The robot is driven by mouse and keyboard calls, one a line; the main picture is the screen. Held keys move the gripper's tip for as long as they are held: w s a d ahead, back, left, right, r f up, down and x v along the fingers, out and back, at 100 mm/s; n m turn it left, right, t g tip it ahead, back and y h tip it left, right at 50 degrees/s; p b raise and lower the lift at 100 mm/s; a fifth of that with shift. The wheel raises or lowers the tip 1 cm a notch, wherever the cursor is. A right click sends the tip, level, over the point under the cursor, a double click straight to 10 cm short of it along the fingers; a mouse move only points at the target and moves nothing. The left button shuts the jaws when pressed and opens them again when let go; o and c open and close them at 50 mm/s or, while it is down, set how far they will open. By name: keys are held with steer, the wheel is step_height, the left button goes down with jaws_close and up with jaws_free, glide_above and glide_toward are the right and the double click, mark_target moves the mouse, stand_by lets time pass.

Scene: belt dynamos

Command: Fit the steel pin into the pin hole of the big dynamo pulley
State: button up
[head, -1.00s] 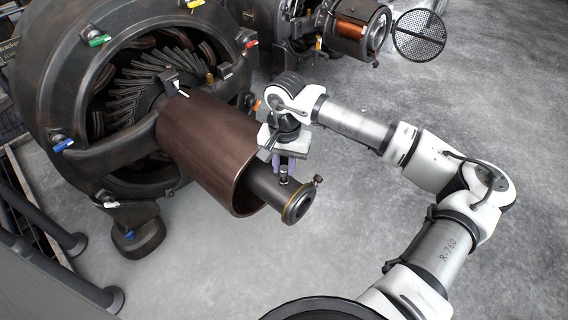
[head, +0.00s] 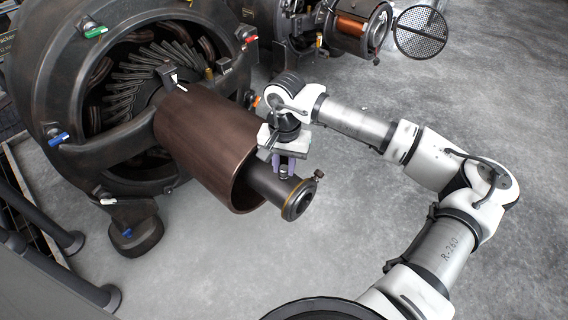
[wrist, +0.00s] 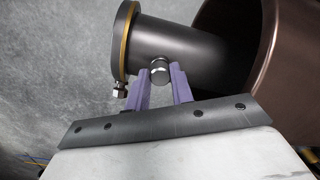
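The steel pin (head: 284,173) stands upright at the top of the dark hub (head: 268,181) that sticks out of the big dynamo's brown pulley (head: 205,140). My gripper (head: 285,166) is above the hub, its purple fingers pointing down at it. The pin's lower end meets the hub. The pin hole is hidden under the pin, and I cannot tell how deep the pin sits.
A small bolt (head: 319,174) sticks out of the hub's end collar (head: 298,200). The pulley's rim (wrist: 268,60) is close beside my gripper. A smaller dynamo with a copper pulley (head: 357,28) and a mesh disc (head: 420,32) stand behind.

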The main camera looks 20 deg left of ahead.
mark_target(284, 167)
steer(key=o, duration=0.5)
step_height(284, 167, up, 14)
steer(key=p, duration=0.2)
steer(key=shift+w+f, duration=0.15)
stand_by(0.5)
